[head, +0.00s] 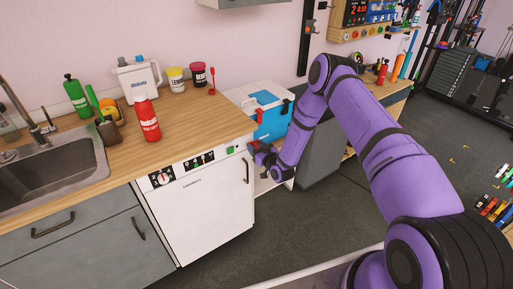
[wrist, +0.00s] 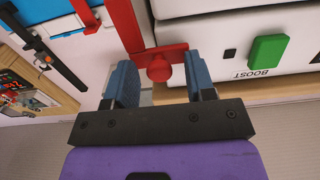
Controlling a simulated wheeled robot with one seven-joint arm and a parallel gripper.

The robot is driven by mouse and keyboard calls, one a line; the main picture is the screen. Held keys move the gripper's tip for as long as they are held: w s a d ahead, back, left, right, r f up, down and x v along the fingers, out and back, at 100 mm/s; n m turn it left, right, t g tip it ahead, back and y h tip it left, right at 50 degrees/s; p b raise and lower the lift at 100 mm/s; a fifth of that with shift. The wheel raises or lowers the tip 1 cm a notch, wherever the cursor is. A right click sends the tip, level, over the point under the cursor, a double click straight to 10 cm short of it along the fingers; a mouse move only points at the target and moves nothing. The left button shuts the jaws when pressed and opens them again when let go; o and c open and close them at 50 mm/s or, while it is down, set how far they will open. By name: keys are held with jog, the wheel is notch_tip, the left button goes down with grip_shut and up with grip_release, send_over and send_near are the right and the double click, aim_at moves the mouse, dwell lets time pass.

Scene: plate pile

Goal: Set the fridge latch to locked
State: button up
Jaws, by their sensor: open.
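A red latch (wrist: 122,22) with a long bar, a short side arm and a round knob (wrist: 160,68) shows in the wrist view, at the edge of the white appliance panel (wrist: 215,50). My gripper (wrist: 159,66) is open, one blue-grey finger on each side of the knob, with gaps visible on both sides. In the head view my gripper (head: 262,157) is at the right upper corner of the white appliance (head: 205,205), where a bit of red latch (head: 252,146) shows. The rest of the latch is hidden there by my gripper. I cannot tell which setting it is in.
A blue-and-white box (head: 270,118) stands behind my gripper, with a grey cabinet (head: 322,155) to its right. The wooden counter (head: 195,117) holds a red bottle (head: 147,120), jars and a jug. A green button (wrist: 268,52) marked BOOST is beside the latch. The floor in front is clear.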

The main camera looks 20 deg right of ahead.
jog(key=shift+c, duration=0.2)
grip_shut()
jog(key=shift+s+a, duration=0.3)
jog(key=shift+a, duration=0.55)
jog(key=shift+s+a, duration=0.25)
jog(key=shift+a, duration=0.55)
jog(key=shift+o, duration=0.2)
grip_release()
send_near(245, 145)
jog(key=v, duration=0.4)
jog(key=shift+s+r, duration=0.1)
jog(key=shift+s, duration=0.2)
